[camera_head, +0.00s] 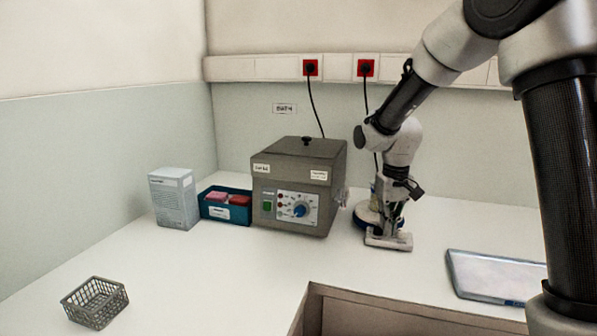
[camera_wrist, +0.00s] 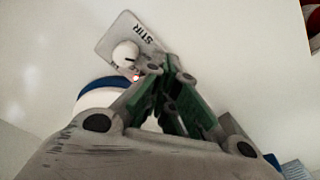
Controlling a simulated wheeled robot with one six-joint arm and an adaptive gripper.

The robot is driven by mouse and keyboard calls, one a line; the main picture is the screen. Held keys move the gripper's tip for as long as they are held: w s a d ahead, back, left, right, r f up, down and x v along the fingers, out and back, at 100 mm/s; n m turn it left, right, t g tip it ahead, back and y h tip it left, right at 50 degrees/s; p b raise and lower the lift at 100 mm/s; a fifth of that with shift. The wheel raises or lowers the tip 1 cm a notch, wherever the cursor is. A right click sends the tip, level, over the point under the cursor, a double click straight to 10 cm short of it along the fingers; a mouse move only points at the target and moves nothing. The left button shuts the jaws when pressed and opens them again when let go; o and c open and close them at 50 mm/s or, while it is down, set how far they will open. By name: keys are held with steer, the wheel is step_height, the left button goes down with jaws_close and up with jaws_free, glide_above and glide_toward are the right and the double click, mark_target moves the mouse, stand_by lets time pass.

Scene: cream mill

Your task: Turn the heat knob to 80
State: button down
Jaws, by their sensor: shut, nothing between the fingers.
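The stirrer (camera_head: 365,214) stands on the bench, a pale body with a blue round part, partly hidden behind my arm. In the wrist view its grey panel (camera_wrist: 118,38) carries a white knob (camera_wrist: 126,55) beside the word STIR and a lit red lamp. A heat knob cannot be made out there; my fingers cover the panel's near end. My gripper (camera_wrist: 166,78) is shut and empty, its tips over that end; contact cannot be told. In the head view my gripper (camera_head: 390,212) points down at the stirrer's front.
A grey heated box (camera_head: 318,190) with a blue dial (camera_head: 299,211) stands left of the stirrer. Beyond it are a blue bin (camera_head: 227,212) and a carton (camera_head: 174,200). A tray (camera_head: 490,277) lies right, a wire basket (camera_head: 95,302) front left. The bench middle is clear.

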steer(key=shift+s+a+f, duration=0.35)
steer(key=shift+s+f, duration=0.1)
steer(key=shift+f, duration=0.05)
steer(key=shift+s+a, duration=0.1)
steer(key=shift+a, duration=0.6)
steer(key=c, duration=2.1)
jaws_free()
steer(key=shift+a, duration=0.15)
steer(key=shift+o, duration=0.9)
steer(key=shift+s+a, duration=0.1)
steer(key=shift+s, duration=0.2)
steer(key=r, duration=0.5)
steer(key=shift+w, duration=0.2)
jaws_close()
steer(key=shift+r, duration=0.6)
